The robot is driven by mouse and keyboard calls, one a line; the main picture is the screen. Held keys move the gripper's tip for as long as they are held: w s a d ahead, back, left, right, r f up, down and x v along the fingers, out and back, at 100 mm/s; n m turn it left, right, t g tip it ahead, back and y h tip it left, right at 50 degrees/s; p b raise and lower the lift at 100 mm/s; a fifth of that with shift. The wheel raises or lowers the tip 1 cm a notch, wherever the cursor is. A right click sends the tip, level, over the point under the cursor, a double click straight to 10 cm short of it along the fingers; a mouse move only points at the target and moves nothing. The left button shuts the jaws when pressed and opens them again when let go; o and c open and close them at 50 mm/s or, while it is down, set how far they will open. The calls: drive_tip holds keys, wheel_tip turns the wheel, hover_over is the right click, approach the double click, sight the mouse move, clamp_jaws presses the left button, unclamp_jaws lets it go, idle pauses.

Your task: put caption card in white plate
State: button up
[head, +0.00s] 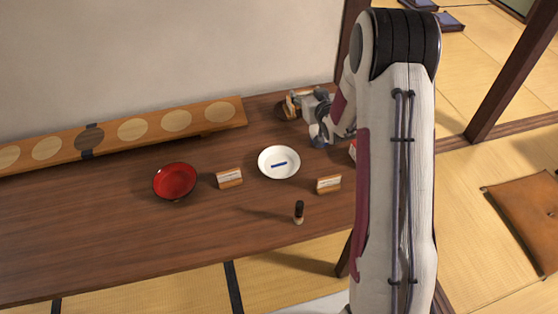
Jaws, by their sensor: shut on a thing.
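The white plate (264,170) lies on the dark wooden table, with a small blue bar (279,164) in it. One caption card (229,177), white on a wooden base, stands left of the plate. Another caption card (328,184) stands right of and nearer than the plate. My gripper (297,106) is behind the plate, toward the table's back right. It is shut on a brown wooden-looking thing (287,109); its shape is partly hidden by the gripper, and I cannot tell whether it is a caption card.
A red bowl (174,181) is at the left. A small dark-topped upright piece (299,212) stands near the front edge. A long wooden board with round discs (107,139) lies along the wall. A red and white thing (352,150) is mostly hidden by my arm. The table's left front is clear.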

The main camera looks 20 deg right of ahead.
drive_tip(key=s+a+f+n+y, duration=0.2)
drive_tip(key=s+a, duration=0.1)
drive_tip(key=s, duration=0.3)
drive_tip(key=n+g+y, duration=0.1)
drive_tip(key=n+y, duration=0.2)
drive_tip(key=y, duration=0.1)
hover_over(279, 165)
drive_tip(key=shift+w+f, duration=0.1)
drive_tip(key=shift+f, duration=0.15)
drive_tip(key=shift+f, duration=0.15)
drive_tip(key=shift+f, duration=2.8)
drive_tip(key=shift+f, duration=2.1)
drive_tip(key=shift+f, duration=0.1)
